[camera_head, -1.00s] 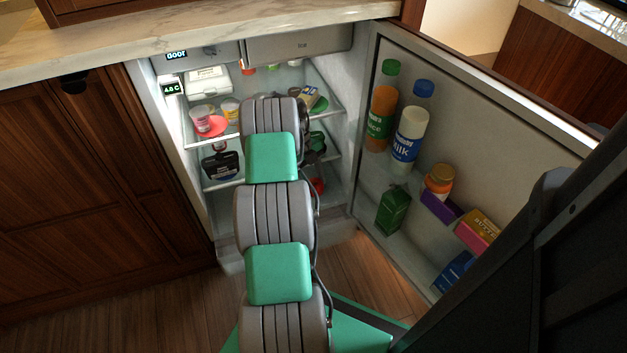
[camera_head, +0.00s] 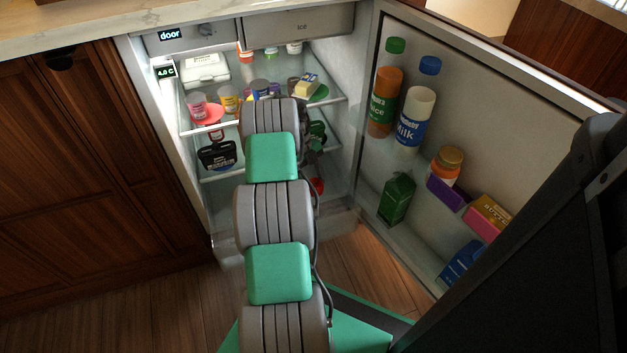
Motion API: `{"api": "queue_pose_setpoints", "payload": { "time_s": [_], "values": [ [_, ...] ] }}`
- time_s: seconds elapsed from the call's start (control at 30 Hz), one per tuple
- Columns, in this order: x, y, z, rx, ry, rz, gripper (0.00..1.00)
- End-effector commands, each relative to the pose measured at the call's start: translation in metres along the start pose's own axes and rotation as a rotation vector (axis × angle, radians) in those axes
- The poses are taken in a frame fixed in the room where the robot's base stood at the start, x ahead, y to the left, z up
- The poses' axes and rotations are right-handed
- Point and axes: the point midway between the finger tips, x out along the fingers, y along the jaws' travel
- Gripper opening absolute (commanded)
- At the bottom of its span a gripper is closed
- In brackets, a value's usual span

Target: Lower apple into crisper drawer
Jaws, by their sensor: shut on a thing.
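My arm reaches into the open fridge, and its links cover the middle of the picture. My gripper is hidden behind them, so its jaws and hold cannot be seen. A small red patch (camera_head: 318,186) shows just right of my arm, low in the fridge; it may be the apple, but too little of it shows to be sure. The clear crisper drawer (camera_head: 228,246) is at the fridge bottom, with its front edge showing on both sides of my arm. Most of its inside is hidden by the arm.
Glass shelves with tubs, a white carton (camera_head: 206,69) and a black container (camera_head: 217,155) flank my arm. A marble counter (camera_head: 80,22) is above.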

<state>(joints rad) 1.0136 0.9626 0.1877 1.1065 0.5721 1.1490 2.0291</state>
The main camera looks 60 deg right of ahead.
Motion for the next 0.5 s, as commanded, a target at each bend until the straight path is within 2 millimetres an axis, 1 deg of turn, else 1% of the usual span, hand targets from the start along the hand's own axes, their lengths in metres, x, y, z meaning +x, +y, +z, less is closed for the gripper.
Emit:
{"api": "queue_pose_setpoints", "payload": {
  "time_s": [0.03, 0.5],
  "values": [
    [0.005, 0.0, 0.002, 0.0, -0.001, 0.0, 0.1],
    [0.031, 0.0, 0.013, 0.0, 0.0, 0.0, 0.1]
  ]
}}
